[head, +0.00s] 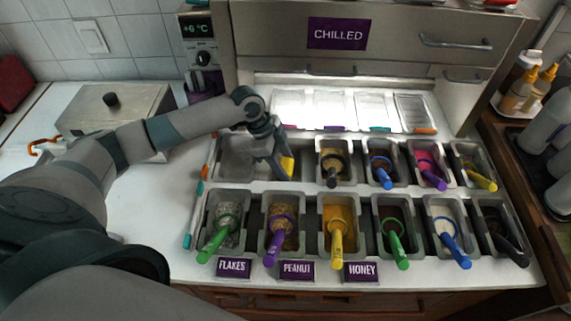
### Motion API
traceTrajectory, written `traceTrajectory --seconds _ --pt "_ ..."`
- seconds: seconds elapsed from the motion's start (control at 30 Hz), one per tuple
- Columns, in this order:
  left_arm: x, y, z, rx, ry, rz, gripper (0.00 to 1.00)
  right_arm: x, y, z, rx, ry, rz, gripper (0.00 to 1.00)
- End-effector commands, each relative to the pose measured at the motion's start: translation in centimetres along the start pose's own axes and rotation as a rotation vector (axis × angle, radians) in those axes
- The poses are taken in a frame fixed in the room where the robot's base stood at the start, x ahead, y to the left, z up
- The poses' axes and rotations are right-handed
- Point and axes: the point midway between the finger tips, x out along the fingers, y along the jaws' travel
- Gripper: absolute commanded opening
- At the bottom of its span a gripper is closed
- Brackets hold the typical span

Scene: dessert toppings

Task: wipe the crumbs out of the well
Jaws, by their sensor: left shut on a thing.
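The empty metal well (238,160) is the large bay at the back left of the topping rack. Crumbs are too small to make out at this size. My right gripper is not in view.
Tags read FLAKES (233,268), PEANUT (297,269) and HONEY (362,271). A metal box (112,112) stands left. Squeeze bottles (541,85) stand right.

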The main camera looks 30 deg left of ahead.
Motion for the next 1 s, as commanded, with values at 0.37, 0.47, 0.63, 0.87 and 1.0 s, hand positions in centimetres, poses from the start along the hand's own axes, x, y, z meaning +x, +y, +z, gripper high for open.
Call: traceTrajectory --seconds 0.37,0.47,0.63,0.87,1.0 --pt "-0.3 -1.1 0.6 -0.001 -0.001 -0.001 0.3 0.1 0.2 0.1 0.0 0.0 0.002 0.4" --pt "-0.5 -1.6 0.8 -0.002 -0.001 -0.001 0.3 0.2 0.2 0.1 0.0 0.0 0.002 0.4" --pt "-0.7 -2.0 1.0 -0.001 0.0 0.0 0.3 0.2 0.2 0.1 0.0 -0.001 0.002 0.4" --pt "-0.7 -2.1 1.1 0.0 0.0 0.0 0.3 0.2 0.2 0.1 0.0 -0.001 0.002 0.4" --pt "-0.7 -2.0 1.0 0.0 0.0 0.0 0.3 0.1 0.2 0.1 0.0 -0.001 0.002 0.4"
